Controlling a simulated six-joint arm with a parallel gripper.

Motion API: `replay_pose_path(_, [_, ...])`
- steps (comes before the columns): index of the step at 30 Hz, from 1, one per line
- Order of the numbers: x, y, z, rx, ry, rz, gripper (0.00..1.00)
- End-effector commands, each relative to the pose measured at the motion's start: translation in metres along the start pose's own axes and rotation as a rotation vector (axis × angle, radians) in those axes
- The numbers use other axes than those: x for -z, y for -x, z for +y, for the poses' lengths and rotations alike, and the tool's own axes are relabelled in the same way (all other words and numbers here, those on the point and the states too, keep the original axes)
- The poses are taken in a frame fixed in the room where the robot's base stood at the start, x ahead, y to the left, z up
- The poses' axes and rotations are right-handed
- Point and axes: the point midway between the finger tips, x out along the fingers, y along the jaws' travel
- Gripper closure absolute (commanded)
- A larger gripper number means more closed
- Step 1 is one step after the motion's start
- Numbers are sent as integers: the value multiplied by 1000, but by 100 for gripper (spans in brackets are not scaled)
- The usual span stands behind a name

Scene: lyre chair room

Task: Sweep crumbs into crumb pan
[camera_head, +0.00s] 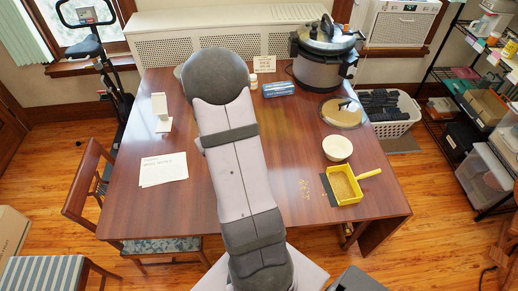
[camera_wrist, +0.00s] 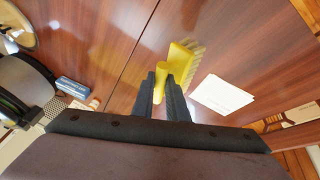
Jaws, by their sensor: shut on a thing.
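The yellow crumb pan (camera_head: 357,196) lies on the right part of the table, its handle pointing right and a dark lip at its left side. Tan crumbs (camera_head: 305,187) are scattered on the wood left of the lip. Tan material also shows inside the pan. In the wrist view, my gripper (camera_wrist: 161,82) is shut on the handle of a yellow brush (camera_wrist: 182,60) with pale bristles along its right side. In the head view, my arm hides the gripper and brush. Pan and crumbs are not seen in the wrist view.
A cream bowl (camera_head: 337,148) stands behind the pan. A pressure cooker (camera_head: 318,72), a lid (camera_head: 341,113) and a blue box (camera_head: 278,89) are farther back. White papers (camera_head: 164,169) and a white stand (camera_head: 161,112) are on the left. The table's front left is clear.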

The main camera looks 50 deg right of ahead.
Motion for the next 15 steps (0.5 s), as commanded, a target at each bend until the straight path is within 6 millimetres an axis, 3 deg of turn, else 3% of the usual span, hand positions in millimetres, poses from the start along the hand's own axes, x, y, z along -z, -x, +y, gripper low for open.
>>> replay_pose_path(1, [6,9,-24,10,31,11,100])
replay_pose_path(9, [8,62,-132,51,146,45,100])
replay_pose_path(15, [-4,92,-182,73,201,64,100])
